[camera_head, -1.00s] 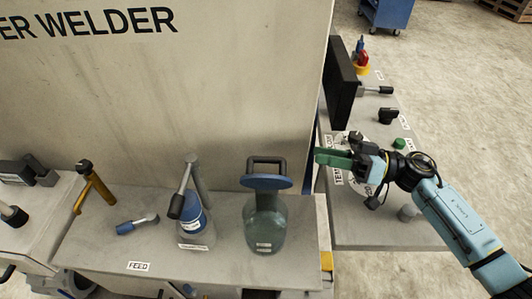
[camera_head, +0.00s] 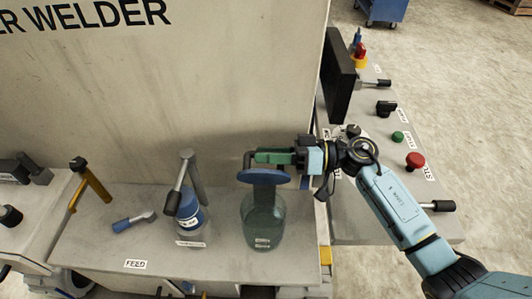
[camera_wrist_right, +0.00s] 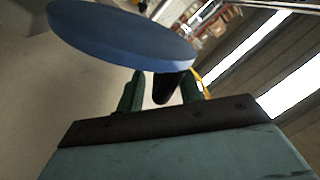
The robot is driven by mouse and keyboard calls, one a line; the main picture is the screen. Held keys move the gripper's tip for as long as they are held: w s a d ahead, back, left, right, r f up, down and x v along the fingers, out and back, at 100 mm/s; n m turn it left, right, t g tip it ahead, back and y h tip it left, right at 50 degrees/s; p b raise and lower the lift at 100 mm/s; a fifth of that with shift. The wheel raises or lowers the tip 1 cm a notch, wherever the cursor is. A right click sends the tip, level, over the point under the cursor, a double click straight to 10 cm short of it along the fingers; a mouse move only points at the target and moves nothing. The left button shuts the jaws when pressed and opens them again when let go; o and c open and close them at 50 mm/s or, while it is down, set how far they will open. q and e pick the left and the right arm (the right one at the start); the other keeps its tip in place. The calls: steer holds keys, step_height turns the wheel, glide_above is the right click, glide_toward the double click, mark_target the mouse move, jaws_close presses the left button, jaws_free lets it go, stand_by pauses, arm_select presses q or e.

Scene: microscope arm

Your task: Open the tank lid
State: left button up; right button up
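The tank (camera_head: 264,226) is a translucent grey-green vessel on the grey bench, with a round blue lid (camera_head: 265,177) on top. A dark handle (camera_head: 248,160) rises from the lid and is partly hidden by my right gripper. My right gripper (camera_head: 268,157), with green fingers, is at the handle just above the lid. In the right wrist view the blue lid (camera_wrist_right: 120,35) fills the upper left. The dark handle (camera_wrist_right: 167,88) shows between the two parted fingers, with a gap beside it, so the gripper looks open. My left gripper is not in view.
A side console at right carries a red button (camera_head: 415,159), a green button and a black screen (camera_head: 341,80). The welder wall stands behind.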

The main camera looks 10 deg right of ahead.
steer(key=shift+a, duration=0.35)
steer(key=shift+c, duration=0.5)
steer(key=shift+f, duration=0.1)
jaws_close()
